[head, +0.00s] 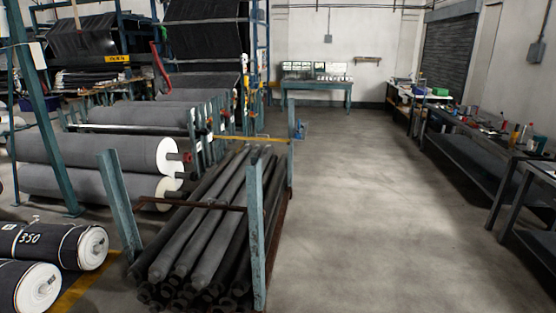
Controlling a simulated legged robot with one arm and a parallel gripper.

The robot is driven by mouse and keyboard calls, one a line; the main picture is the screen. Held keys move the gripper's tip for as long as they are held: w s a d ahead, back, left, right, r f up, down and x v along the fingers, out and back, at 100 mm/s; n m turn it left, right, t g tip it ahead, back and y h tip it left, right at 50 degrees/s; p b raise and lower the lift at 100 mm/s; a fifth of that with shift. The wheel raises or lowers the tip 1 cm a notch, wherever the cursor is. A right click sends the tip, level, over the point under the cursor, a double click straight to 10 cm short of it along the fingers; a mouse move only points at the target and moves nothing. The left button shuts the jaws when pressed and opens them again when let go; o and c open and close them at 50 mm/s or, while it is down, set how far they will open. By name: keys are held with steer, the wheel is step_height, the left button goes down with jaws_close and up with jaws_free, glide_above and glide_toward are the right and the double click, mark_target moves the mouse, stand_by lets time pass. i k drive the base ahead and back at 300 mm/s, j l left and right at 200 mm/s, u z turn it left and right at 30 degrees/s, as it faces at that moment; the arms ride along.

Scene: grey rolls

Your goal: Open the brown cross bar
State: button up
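The brown cross bar (212,205) is a thin rusty bar in the head view, left of centre. It runs nearly level across a stack of long dark grey rolls (205,250), from near the left blue-grey post (120,205) to the right front post (256,235). How its ends are fastened is too small to tell. My gripper is not in view.
Large grey rolls (95,155) with white ends lie on racks at left, and more rolls (50,245) lie at the lower left. Workbenches (475,150) line the right wall. A wide clear concrete aisle (360,200) lies right of the stack.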

mark_target(199, 204)
steer(key=i+u, duration=0.1)
steer(key=i, duration=0.5)
steer(key=i+l+u, duration=0.15)
steer(key=i, duration=0.45)
steer(key=i+l+u, duration=0.1)
steer(key=i, duration=0.5)
steer(key=i+j+u, duration=0.1)
steer(key=i+u, duration=0.75)
steer(key=i+l+u, duration=0.25)
steer(key=u, duration=0.15)
steer(key=i, duration=0.05)
